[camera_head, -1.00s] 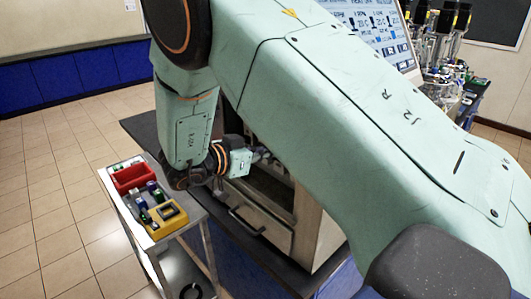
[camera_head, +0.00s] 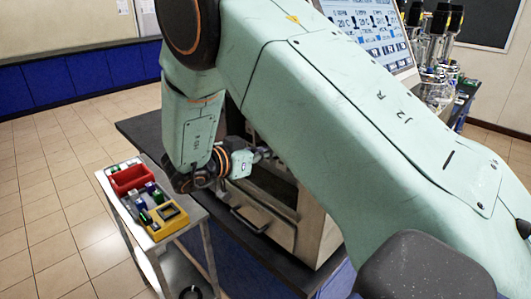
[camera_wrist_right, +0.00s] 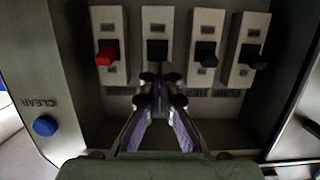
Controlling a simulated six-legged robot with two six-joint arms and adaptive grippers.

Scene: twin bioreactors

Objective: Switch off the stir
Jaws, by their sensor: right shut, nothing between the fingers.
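In the right wrist view, several switches on white plates stand in a row in a recessed panel. The leftmost switch has a red lever (camera_wrist_right: 106,52); the others have black levers, among them the second (camera_wrist_right: 157,48), the third (camera_wrist_right: 205,53) and the rightmost (camera_wrist_right: 252,55). My right gripper (camera_wrist_right: 160,82) is shut and empty, its tips just below the second lever; I cannot tell whether they touch it. The labels below the switches are unreadable. In the head view the right gripper (camera_head: 262,154) reaches into the cabinet's opening (camera_head: 272,182). The left gripper is not in view.
A blue button (camera_wrist_right: 45,125) marked CLEAR sits on the panel's left side. In the head view, a cart (camera_head: 205,215) with a red bin (camera_head: 130,178) and a yellow device (camera_head: 168,217) stands beside the dark bench (camera_head: 140,127). A display screen (camera_head: 375,35) is behind my arm.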

